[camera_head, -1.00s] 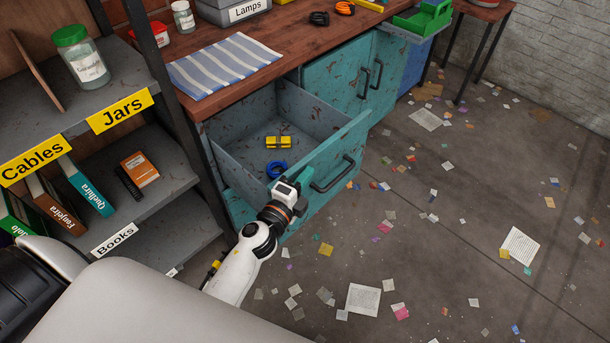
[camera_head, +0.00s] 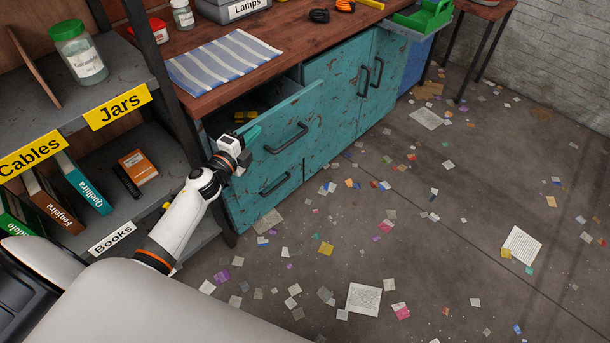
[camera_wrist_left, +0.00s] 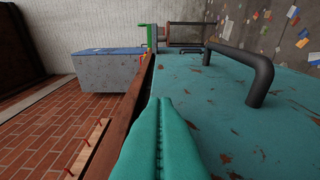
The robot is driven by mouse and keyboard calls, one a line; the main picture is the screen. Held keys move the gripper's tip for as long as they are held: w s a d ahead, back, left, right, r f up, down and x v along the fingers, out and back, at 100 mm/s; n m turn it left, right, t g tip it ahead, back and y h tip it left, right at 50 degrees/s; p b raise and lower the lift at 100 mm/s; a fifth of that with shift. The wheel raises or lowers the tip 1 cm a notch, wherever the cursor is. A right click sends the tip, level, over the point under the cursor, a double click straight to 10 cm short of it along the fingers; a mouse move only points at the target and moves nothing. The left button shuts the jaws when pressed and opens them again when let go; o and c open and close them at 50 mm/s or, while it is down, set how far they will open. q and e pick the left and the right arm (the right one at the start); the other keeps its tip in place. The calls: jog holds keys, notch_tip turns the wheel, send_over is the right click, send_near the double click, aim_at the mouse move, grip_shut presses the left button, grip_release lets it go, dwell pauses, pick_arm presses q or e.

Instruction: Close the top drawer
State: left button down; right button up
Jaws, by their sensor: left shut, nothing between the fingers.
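The top drawer (camera_head: 282,138) has a worn teal front with a dark bar handle (camera_head: 287,139). It stands partly open, with a narrow dark gap between its front and the workbench. My left gripper (camera_head: 253,133) is shut and empty, against or very close to the left part of the drawer front. In the left wrist view its teal fingers (camera_wrist_left: 158,140) are pressed together beside the teal front, with the handle (camera_wrist_left: 252,70) to the right. My right gripper is not in view.
The wooden worktop (camera_head: 230,88) carries a striped cloth (camera_head: 222,65) above the drawer. A grey shelf (camera_head: 120,200) with jars and books stands close to my left arm. A lower drawer handle (camera_head: 275,184) sits below. The floor at right holds scattered paper.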

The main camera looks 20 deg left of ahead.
aim_at(243, 128)
pick_arm(q)
jog(key=a, duration=0.2)
jog(key=w+a+b, duration=0.1)
jog(key=shift+w+a, duration=0.2)
jog(key=shift+a, duration=0.15)
jog(key=shift+w+a, duration=0.2)
jog(key=shift+a, duration=0.35)
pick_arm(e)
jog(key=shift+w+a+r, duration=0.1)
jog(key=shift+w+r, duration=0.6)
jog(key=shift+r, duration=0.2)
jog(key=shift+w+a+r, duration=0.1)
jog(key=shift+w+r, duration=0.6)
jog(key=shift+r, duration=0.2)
pick_arm(q)
jog(key=shift+d, duration=0.1)
